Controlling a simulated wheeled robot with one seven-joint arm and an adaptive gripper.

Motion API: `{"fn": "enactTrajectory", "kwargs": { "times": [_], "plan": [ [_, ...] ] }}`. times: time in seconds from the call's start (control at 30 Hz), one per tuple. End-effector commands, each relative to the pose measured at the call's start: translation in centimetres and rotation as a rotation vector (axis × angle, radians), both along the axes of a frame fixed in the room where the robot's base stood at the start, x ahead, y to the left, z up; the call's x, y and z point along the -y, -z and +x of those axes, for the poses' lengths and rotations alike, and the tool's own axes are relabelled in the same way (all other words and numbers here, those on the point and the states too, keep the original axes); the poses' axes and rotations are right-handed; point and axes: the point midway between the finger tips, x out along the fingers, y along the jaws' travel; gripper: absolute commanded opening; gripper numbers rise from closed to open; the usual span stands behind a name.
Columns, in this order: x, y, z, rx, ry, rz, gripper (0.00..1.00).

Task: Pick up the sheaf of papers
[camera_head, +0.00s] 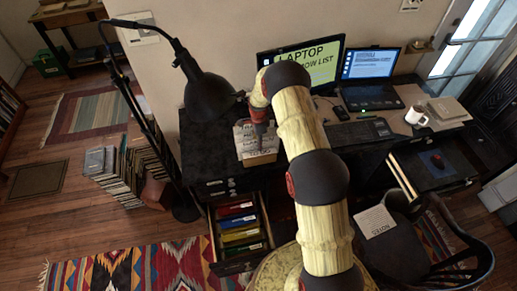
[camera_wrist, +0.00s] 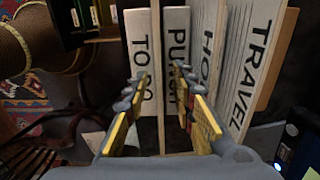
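My gripper (camera_head: 262,122) points down over a light-coloured sorter (camera_head: 258,157) on the left part of the dark desk. In the wrist view my gripper (camera_wrist: 162,92) is open, its yellow-padded fingers apart.
A black lamp (camera_head: 208,95) hangs close left of my gripper. A monitor (camera_head: 305,65), a laptop (camera_head: 371,92), a keyboard (camera_head: 358,133) and a mug (camera_head: 416,117) stand to the right. Below, an open drawer (camera_head: 215,262) holds coloured folders. A paper marked NOTES (camera_head: 375,222) lies on the chair.

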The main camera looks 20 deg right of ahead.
Motion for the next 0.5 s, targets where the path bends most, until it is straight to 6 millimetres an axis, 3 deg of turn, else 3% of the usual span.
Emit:
{"fn": "enactTrajectory", "kwargs": {
  "times": [0.5],
  "plan": [
    [0.01, 0.44, 0.03, 0.001, 0.000, 0.000, 0.26]
  ]
}}
